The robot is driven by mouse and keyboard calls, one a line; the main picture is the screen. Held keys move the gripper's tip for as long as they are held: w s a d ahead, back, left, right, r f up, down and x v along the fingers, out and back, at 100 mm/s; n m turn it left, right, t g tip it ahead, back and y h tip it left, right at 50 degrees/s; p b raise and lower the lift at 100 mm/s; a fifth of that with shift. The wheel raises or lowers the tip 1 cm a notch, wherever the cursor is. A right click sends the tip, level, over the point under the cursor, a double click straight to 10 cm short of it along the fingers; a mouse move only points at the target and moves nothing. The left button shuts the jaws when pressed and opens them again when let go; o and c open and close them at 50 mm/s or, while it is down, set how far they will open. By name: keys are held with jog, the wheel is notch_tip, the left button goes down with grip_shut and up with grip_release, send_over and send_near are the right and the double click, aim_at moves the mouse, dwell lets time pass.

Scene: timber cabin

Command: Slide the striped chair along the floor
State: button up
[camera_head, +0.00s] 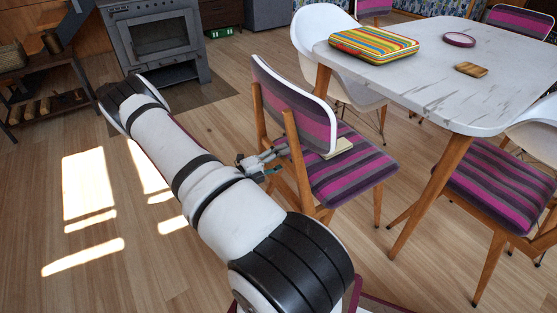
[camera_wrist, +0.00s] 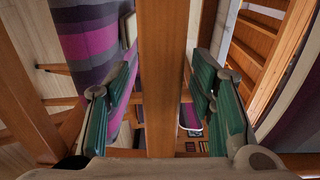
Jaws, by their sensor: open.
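The striped chair (camera_head: 350,180) stands on the floor beside the white table, with purple, grey and black bands on its seat and back and wooden legs. My gripper (camera_head: 278,162) is at the near side of the chair, below its backrest. In the wrist view, my gripper (camera_wrist: 163,85) is open, with one green-padded finger on each side of a wooden upright (camera_wrist: 165,40) of the chair. The striped seat (camera_wrist: 85,45) shows to the left. Gaps appear beside the upright; I cannot tell whether either finger touches it. My arm hides some floor near the chair.
The white table (camera_head: 480,85) holds a striped case (camera_head: 373,45), a purple ring-shaped item (camera_head: 458,39) and a small wooden block (camera_head: 470,70). A small pale item (camera_head: 340,147) lies on the chair seat. Another striped chair (camera_head: 495,190) stands right. A stove (camera_head: 155,45) stands behind.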

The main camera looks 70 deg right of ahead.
jog(key=shift+c, duration=0.6)
grip_shut()
jog(key=shift+r, duration=0.1)
jog(key=shift+s+r+p, duration=0.15)
jog(key=shift+r+p, duration=1.1)
jog(key=shift+r, duration=0.1)
